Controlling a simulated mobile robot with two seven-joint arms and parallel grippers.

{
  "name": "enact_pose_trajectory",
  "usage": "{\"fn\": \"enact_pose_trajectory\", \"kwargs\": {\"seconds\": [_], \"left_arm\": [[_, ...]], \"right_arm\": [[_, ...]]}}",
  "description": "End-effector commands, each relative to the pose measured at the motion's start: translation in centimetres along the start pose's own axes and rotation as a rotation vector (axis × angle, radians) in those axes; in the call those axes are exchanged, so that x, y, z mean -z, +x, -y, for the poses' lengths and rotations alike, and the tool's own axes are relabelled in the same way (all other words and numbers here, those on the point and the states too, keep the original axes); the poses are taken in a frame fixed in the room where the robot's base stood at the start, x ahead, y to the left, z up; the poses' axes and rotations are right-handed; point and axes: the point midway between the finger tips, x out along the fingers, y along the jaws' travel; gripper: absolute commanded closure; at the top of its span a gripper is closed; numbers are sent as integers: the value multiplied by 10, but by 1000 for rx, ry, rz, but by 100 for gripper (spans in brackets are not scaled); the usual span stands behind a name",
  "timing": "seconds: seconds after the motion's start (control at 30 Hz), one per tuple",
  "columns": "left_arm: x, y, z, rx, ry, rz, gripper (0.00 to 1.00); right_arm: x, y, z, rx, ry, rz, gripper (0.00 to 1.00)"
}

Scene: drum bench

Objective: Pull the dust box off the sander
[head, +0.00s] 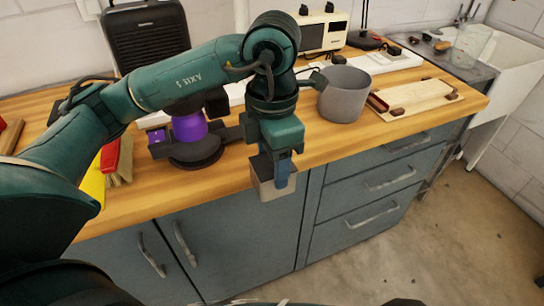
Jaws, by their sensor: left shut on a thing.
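The sander (190,126) has a purple body and a dark round base, and it stands on the wooden worktop left of my left gripper. My left gripper (283,176) points down at the front edge of the worktop. It is shut on a small grey-beige box, the dust box (264,182), which shows in front of the cabinet face, apart from the sander. The gripper hides part of the box. My arm passes over the sander and hides its top. My right gripper is not in view.
A grey pot (344,96) stands right of my gripper, with a wooden board (415,98) beyond it. A red-and-yellow brush (115,160) lies left of the sander. A black case (146,36) and a cream device (322,32) stand at the back. A sink (515,70) is far right.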

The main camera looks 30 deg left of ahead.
Motion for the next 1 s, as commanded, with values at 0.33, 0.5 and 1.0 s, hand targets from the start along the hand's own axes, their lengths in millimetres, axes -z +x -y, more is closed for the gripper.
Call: {"fn": "enact_pose_trajectory", "kwargs": {"seconds": [0.33,0.5,1.0], "left_arm": [[0,-20,0,0,-1,2,64],[0,-28,0,-1,-1,2,64],[0,-48,0,0,0,1,64]], "right_arm": [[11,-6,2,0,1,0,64],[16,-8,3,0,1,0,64],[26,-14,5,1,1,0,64]]}}
